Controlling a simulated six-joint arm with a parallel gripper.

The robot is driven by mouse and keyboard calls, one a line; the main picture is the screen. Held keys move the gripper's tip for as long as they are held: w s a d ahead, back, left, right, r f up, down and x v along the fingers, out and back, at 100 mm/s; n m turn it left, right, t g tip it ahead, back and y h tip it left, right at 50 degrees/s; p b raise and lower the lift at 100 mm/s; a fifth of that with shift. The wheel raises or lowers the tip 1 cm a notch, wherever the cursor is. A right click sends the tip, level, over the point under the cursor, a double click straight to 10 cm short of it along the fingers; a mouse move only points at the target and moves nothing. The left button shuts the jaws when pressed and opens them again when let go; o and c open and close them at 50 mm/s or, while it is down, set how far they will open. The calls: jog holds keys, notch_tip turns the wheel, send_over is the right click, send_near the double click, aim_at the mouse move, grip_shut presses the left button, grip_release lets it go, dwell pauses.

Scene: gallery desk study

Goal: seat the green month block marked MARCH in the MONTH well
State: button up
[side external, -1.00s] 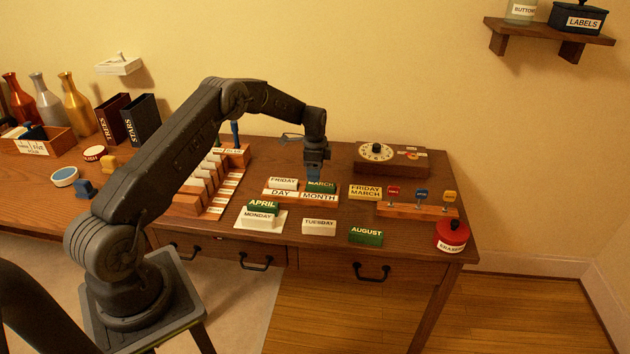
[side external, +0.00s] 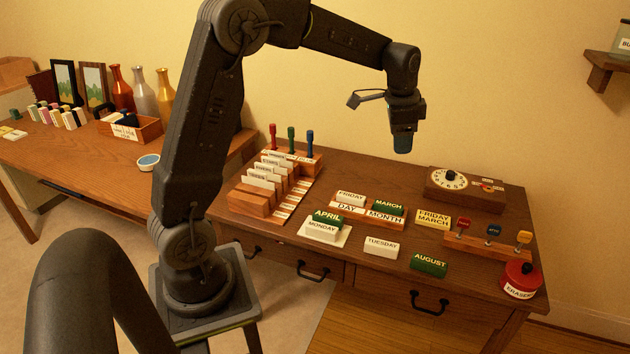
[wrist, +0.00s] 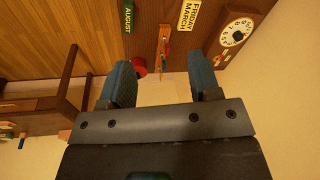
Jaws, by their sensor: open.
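The green MARCH block (side external: 388,207) sits behind the MONTH label of the wooden DAY/MONTH holder (side external: 366,216), in the MONTH well. It looks upright and about level with the white FRIDAY block (side external: 351,198) in the DAY well beside it. How deep it sits is hidden by the holder's front. My gripper (side external: 403,143) is empty and well above the desk, behind the holder and apart from the block. In the wrist view my gripper's two blue fingers (wrist: 163,82) are spread with nothing between them.
A green APRIL block (side external: 327,217) and white MONDAY block (side external: 322,229) are in front of the holder. TUESDAY (side external: 381,247), green AUGUST (side external: 429,263) and a yellow FRIDAY MARCH card (side external: 433,218) lie nearby. A peg rack (side external: 487,247) and red eraser pot (side external: 520,280) stand right.

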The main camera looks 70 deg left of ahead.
jog(key=s+d+r+n+t, duration=0.1)
jog(key=s+d+r, duration=0.2)
jog(key=s+d, duration=0.3)
jog(key=s+d+r+n+t, duration=0.1)
jog(key=s+d+r+n, duration=0.2)
jog(key=s, duration=0.5)
jog(key=s+d+f, duration=0.1)
jog(key=s+d, duration=0.1)
jog(key=s, duration=0.4)
jog(key=s+d+f+n+t, duration=0.1)
jog(key=s+d, duration=0.1)
jog(key=s, duration=0.4)
jog(key=shift+s+d+f+n+h, duration=0.25)
jog(key=shift+s+n+h, duration=0.05)
jog(key=shift+s, duration=0.05)
